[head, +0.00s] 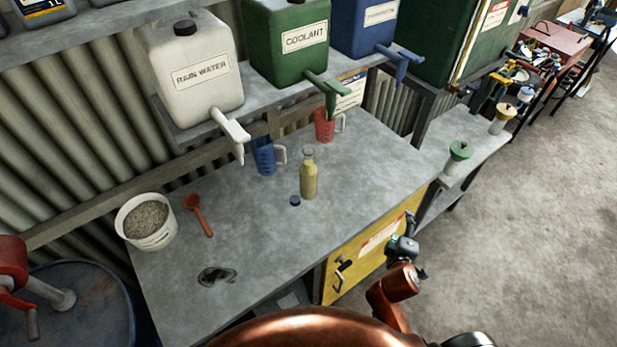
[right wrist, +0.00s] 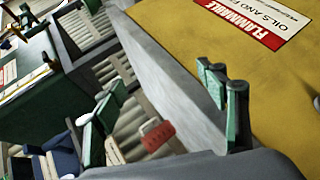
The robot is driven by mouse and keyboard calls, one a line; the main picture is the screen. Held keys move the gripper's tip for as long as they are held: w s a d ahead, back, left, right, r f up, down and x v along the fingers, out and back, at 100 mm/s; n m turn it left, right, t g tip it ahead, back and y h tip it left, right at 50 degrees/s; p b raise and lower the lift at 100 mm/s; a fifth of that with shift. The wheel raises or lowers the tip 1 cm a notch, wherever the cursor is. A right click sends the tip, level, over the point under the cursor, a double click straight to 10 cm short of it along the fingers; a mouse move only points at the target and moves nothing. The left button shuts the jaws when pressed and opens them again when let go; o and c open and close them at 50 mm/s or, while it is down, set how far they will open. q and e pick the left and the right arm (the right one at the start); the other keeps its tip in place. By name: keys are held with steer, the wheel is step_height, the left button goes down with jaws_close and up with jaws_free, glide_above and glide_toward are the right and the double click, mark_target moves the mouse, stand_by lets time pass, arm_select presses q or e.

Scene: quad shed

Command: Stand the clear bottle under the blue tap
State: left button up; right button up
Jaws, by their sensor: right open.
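The bottle (head: 308,180) stands upright on the grey workbench, yellowish in the body with a paler neck; I cannot tell whether the colour is its contents. The blue tap (head: 400,60) juts from the blue container (head: 362,25) on the shelf, up and right of the bottle. A small blue cap (head: 295,201) lies beside the bottle. My right gripper (head: 401,229) is open and empty, in front of the yellow cabinet, right of and apart from the bottle. Its spread fingers show in the right wrist view (right wrist: 165,115). My left gripper is out of view.
A white container (head: 196,75) and a green container (head: 290,40) with taps share the shelf. The bench's right part is clear.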

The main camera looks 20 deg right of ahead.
steer(key=w+a+r+n+t+y, duration=0.3)
steer(key=w+a+r+n+t, duration=0.5)
steer(key=w+n, duration=0.5)
steer(key=n+g+y, duration=0.1)
steer(key=n+y, duration=0.7)
steer(key=n, duration=0.8)
glide_toward(313, 184)
steer(key=x, duration=0.6)
steer(key=shift+a+r, duration=0.1)
steer(key=shift+r, duration=0.05)
steer(key=shift+n, duration=0.3)
steer(key=x, duration=0.7)
steer(key=shift+w, duration=0.2)
steer(key=shift+c, duration=0.3)
steer(key=shift+r, duration=0.15)
steer(key=c, duration=1.6)
